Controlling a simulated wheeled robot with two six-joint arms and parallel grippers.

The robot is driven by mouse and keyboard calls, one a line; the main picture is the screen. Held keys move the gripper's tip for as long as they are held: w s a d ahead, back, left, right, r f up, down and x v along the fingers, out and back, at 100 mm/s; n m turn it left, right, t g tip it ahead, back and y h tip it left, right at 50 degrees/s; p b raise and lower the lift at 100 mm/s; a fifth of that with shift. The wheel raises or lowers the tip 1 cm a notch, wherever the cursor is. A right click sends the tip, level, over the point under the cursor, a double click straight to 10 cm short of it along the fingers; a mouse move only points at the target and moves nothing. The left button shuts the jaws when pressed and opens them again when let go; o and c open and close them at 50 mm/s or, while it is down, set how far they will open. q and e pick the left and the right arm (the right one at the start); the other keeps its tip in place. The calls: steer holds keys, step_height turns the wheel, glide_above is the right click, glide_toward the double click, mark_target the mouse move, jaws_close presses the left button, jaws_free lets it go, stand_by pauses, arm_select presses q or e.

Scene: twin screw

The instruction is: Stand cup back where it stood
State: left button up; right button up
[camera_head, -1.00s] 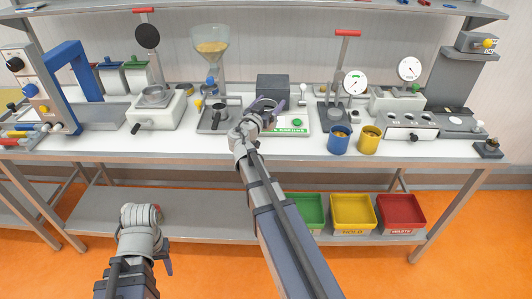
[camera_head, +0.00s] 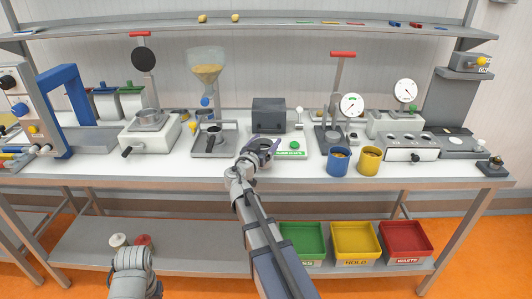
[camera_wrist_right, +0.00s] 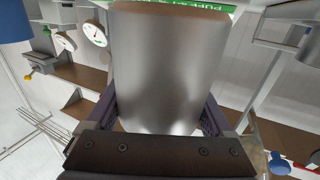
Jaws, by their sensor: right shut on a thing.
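The cup (camera_wrist_right: 158,65) is a plain grey metal cylinder that fills the middle of the right wrist view. My right gripper (camera_head: 262,148) is shut on it, one finger on each side. In the head view they are over the front middle of the bench, just left of a white plate with a green label (camera_head: 292,153); the cup is mostly hidden there by the gripper. I cannot tell whether the cup touches the bench. My left arm (camera_head: 133,270) shows at the lower left, below the bench, and its fingers cannot be made out.
A dark box (camera_head: 269,115) stands behind the right gripper. A blue cup (camera_head: 338,163) and a yellow cup (camera_head: 370,162) stand to the right.

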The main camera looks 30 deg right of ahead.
step_height(320, 180, down, 3)
steer(key=shift+f+b, duration=0.1)
steer(key=shift+b, duration=1.1)
steer(key=o, duration=1.3)
steer(key=shift+r, duration=0.2)
steer(key=v, duration=1.2)
